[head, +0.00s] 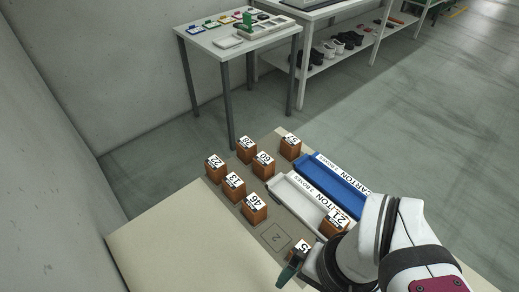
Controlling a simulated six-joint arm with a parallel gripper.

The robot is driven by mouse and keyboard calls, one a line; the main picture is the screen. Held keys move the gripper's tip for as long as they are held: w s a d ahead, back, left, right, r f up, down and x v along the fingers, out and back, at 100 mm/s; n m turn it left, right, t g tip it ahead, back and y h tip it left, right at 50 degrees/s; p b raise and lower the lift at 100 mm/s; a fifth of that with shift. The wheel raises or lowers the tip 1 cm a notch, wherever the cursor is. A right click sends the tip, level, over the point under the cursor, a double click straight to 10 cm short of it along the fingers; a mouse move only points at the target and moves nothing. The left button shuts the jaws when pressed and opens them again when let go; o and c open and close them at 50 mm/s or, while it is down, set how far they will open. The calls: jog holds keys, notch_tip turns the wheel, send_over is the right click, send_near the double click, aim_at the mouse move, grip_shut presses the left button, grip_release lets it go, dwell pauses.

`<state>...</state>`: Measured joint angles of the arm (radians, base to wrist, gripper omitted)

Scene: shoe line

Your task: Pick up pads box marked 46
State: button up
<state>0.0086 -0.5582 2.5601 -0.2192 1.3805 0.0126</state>
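The box marked 46 (255,213) is a small brown block with a white top label, standing upright on the grey-brown mat (228,205). Only a dark green fingertip part shows; the rest is hidden by my white wrist. Whether the fingers are open or holding anything cannot be seen.
Boxes marked 13 (234,191), 22 (215,173) and 60 (263,170) stand close by. A white tray (285,196) holds box 21 (334,228); a blue tray (330,180) lies behind. Another box (299,247) is partly hidden by my arm. A marked square (276,237) is bare.

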dwell(0.6)
jog(key=n+h, duration=0.2)
jog(key=n, duration=3)
send_over(254, 202)
jog(key=f, duration=0.2)
notch_tip(254, 202, down, 15)
jog(key=shift+f, duration=0.2)
jog(key=c, duration=1.4)
jog(key=shift+r, duration=0.1)
